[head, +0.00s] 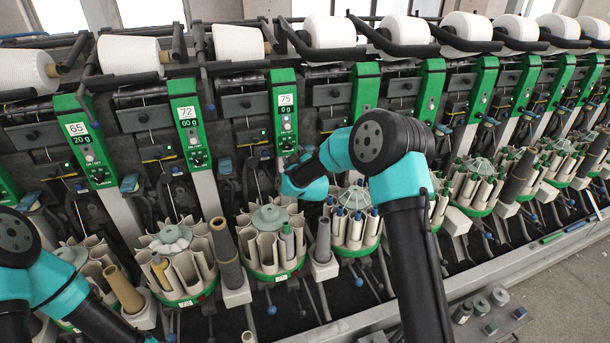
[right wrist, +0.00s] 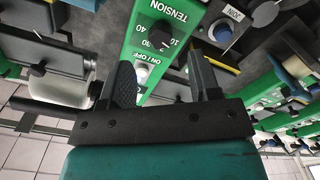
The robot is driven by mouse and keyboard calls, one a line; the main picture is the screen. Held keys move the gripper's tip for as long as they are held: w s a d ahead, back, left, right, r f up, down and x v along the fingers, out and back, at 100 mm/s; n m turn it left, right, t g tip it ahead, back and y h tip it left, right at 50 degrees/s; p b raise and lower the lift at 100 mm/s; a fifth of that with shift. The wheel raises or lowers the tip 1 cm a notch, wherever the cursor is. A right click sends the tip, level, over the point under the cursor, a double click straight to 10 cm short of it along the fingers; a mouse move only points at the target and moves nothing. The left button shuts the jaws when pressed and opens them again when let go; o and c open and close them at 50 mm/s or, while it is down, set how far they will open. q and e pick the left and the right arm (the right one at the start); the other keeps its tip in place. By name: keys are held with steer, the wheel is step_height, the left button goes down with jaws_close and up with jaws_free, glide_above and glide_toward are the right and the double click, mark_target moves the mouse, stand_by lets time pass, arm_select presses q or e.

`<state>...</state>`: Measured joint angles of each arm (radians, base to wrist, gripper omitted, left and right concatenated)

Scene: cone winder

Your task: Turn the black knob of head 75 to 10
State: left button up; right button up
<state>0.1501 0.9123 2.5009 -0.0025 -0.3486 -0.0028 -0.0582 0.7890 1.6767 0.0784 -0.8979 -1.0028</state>
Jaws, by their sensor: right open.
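Head 75 has a green panel (head: 285,108) with a "75" label and a "0 g" sign, left of centre in the head view. Its small black knob (head: 287,144) is low on the panel. In the right wrist view a black knob (right wrist: 160,35) sits beside the word TENSION, with numbers around it, too small to read its setting surely. My right gripper (right wrist: 160,64) is open and empty. Its two fingers point toward the panel, one on each side, with the knob beyond the tips and apart from them. My left gripper is out of view; only my left arm shows.
A white button (right wrist: 141,70) marked ON/OFF is between the fingers in the right wrist view. A blue knob (right wrist: 222,33) marked JOIN is to the right. Neighbouring head 72 (head: 188,125) stands left. Round magazines (head: 270,214) of tubes stand below the heads.

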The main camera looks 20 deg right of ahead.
steer(key=s, duration=1.1)
steer(key=shift+s, duration=0.35)
